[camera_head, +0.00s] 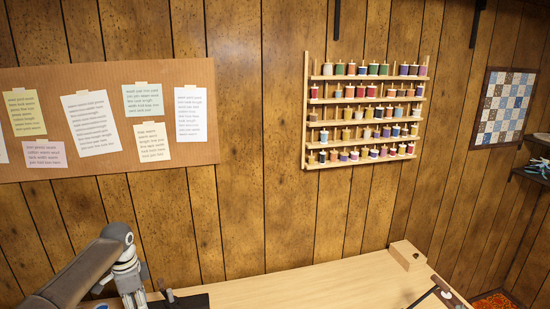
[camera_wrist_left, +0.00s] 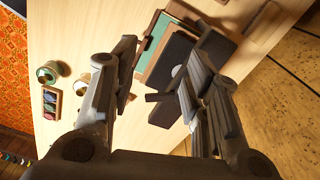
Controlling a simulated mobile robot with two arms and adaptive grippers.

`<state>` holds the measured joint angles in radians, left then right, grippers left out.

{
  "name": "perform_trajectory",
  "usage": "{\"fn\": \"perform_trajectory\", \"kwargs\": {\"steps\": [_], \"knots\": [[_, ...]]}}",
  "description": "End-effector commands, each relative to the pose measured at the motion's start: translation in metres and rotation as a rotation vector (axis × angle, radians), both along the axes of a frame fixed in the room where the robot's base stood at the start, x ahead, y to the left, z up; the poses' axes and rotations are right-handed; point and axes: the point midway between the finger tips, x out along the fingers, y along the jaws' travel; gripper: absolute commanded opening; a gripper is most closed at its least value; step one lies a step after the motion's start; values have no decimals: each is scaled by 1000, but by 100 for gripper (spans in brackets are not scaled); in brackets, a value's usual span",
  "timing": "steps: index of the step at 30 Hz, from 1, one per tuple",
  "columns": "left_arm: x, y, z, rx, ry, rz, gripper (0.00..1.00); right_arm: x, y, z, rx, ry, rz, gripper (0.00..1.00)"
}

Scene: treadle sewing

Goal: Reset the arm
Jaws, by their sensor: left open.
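My left arm comes in at the lower left of the head view, and its wrist (camera_head: 130,275) hangs over the light wooden table (camera_head: 310,287). In the left wrist view my left gripper (camera_wrist_left: 161,55) is open, its two dark fingers spread apart over the tabletop (camera_wrist_left: 65,30). I see nothing held between them. A dark block or pad (camera_wrist_left: 173,60) and a green-faced flat piece (camera_wrist_left: 156,42) lie beyond and partly behind the fingers. My right gripper does not show in either view.
A wooden box (camera_head: 407,256) stands at the table's back right. A spool rack (camera_head: 308,120) and a corkboard (camera_head: 235,300) are not near the gripper; both hang on the panelled wall. A small tray (camera_wrist_left: 51,103) and a round container (camera_wrist_left: 48,72) sit left of the fingers.

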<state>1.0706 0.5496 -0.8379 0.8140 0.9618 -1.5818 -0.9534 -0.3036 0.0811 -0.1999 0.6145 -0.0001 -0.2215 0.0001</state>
Motion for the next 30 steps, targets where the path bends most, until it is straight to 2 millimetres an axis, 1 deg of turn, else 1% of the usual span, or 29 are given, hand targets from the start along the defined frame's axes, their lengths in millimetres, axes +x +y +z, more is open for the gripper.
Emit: {"fn": "perform_trajectory", "kwargs": {"steps": [1,3,11,17,20,23,24,27,30], "knots": [[-2,-5,-5,-1,3,-7,43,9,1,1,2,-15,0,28],[-6,-13,-13,1,6,-13,43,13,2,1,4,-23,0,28],[-25,-49,-46,2,15,-38,43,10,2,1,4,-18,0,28],[-50,-87,-78,-8,14,-54,43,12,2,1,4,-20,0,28],[-69,-112,-96,-21,9,-58,43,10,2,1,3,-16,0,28],[-97,-143,-116,-43,-3,-49,43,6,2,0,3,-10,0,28],[-110,-156,-122,-56,-10,-39,43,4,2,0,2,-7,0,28],[-143,-184,-134,-87,-34,3,43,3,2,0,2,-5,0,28],[-175,-205,-140,-121,-60,65,43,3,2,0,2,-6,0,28]]}}
